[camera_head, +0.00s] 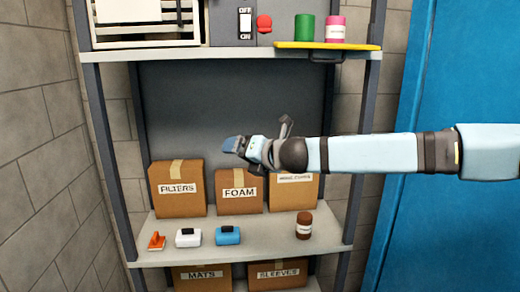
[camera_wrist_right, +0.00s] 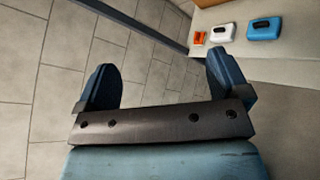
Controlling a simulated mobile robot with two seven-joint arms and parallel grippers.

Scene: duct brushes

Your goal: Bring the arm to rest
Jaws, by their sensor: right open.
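My right arm comes in from the right in the head view, stretched level across the front of the shelving. Its gripper (camera_head: 232,144) is in front of the open middle bay, above the box marked FOAM. In the right wrist view the two blue fingers of my right gripper (camera_wrist_right: 163,88) stand wide apart with nothing between them. Beyond the fingers lie floor tiles and the shelf edge. My left gripper is in neither view.
The middle shelf (camera_head: 265,238) holds boxes marked FILTERS (camera_head: 178,190) and FOAM (camera_head: 239,192), an orange brush (camera_head: 156,241), a white one (camera_head: 188,238), a blue one (camera_head: 228,236) and a brown jar (camera_head: 304,226). Green (camera_head: 304,28) and pink (camera_head: 335,29) cans stand on a yellow tray (camera_head: 372,47) above.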

